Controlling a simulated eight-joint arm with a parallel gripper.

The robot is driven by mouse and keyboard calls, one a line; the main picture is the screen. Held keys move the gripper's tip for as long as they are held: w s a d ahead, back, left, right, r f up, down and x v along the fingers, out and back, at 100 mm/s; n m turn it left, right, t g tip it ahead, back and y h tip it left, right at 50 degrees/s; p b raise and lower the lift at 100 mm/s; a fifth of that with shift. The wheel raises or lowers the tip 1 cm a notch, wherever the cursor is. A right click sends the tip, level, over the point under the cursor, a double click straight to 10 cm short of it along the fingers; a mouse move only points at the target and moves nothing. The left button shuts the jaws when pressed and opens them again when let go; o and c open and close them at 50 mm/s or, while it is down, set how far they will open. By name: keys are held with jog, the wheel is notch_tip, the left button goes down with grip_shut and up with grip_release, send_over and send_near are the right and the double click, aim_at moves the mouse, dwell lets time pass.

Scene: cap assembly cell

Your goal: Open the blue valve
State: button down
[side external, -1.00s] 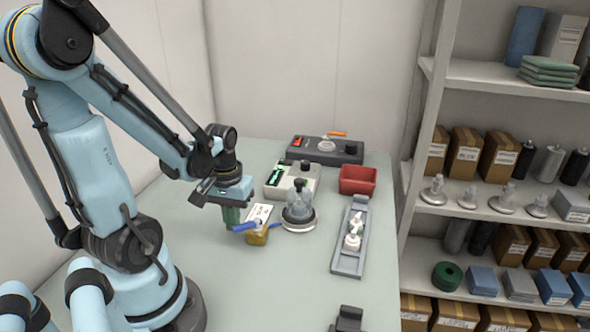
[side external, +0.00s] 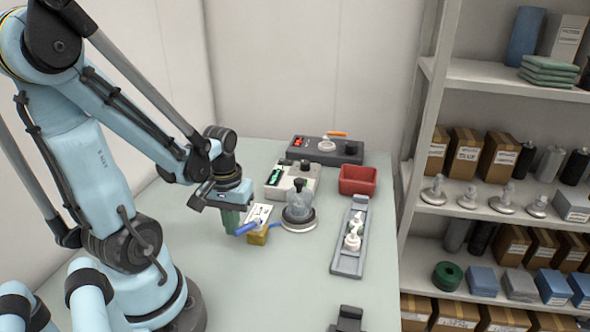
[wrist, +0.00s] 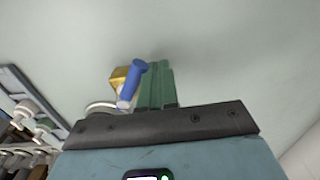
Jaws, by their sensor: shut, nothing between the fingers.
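The blue valve handle (side external: 246,228) sits on a brass-coloured valve block (side external: 258,237) on the table. A blue tube runs from the block to a round base with a glass vessel (side external: 298,207). My gripper (side external: 231,222) has green fingers and is shut and empty, low over the table at the left of the handle. In the wrist view the green fingers (wrist: 157,85) are together, right beside the blue handle (wrist: 132,83). The brass block (wrist: 118,77) is partly hidden behind the handle. I cannot tell whether fingers and handle touch.
A white card stands behind the valve. Behind are a light box with a green display (side external: 292,180), a dark device (side external: 325,149) and a red bin (side external: 358,180). A grey tray (side external: 350,235) with white parts lies to the right. The front table is mostly clear.

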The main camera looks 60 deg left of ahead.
aim_at(237, 233)
jog(key=shift+d, duration=0.1)
jog(key=shift+s+d, duration=0.15)
jog(key=shift+d, duration=0.3)
jog(key=shift+d, duration=0.55)
dwell(0.3)
jog(key=shift+d, duration=0.5)
